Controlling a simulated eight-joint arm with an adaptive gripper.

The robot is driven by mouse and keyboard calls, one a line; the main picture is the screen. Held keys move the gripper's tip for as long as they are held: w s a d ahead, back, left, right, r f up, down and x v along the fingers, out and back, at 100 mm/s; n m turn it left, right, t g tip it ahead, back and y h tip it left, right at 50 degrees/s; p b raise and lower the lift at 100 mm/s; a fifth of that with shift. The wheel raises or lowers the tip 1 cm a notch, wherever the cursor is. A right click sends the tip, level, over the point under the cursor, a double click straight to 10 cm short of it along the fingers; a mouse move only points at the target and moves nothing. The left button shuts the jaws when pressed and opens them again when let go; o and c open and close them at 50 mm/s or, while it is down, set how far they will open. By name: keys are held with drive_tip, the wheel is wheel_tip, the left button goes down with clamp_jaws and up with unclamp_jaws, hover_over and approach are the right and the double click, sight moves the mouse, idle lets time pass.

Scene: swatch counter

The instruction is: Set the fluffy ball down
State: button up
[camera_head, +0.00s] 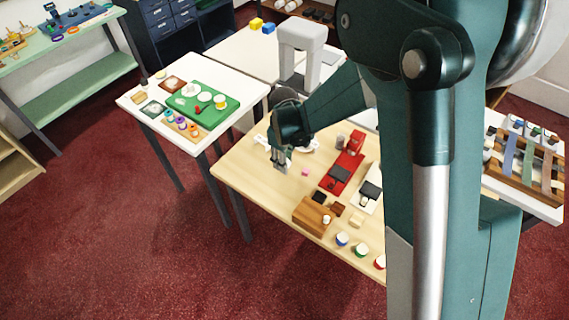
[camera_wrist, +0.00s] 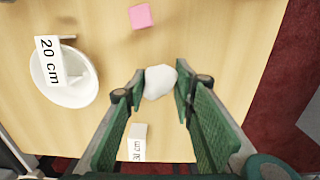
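The fluffy ball (camera_wrist: 160,83) is white and rounded. In the wrist view it sits between my gripper's (camera_wrist: 161,90) two green fingertips, which appear to touch it on both sides. In the head view my gripper (camera_head: 281,165) points down over the left part of the wooden table (camera_head: 245,165), and I cannot make out the ball there. The ball's height above the table is hard to tell.
A white dish (camera_wrist: 70,85) with a "20 cm" card (camera_wrist: 50,62) lies left of the ball. A pink block (camera_wrist: 141,16) lies beyond it. A second white label card (camera_wrist: 138,140) is partly hidden near my fingers. A red device (camera_head: 345,165) stands to the right.

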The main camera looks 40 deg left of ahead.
drive_tip(key=shift+f, duration=0.55)
drive_tip(key=shift+f, duration=0.2)
drive_tip(key=o, duration=0.6)
drive_tip(key=shift+r, duration=0.1)
drive_tip(key=shift+r+p, duration=0.5)
drive_tip(key=shift+r, duration=5.6)
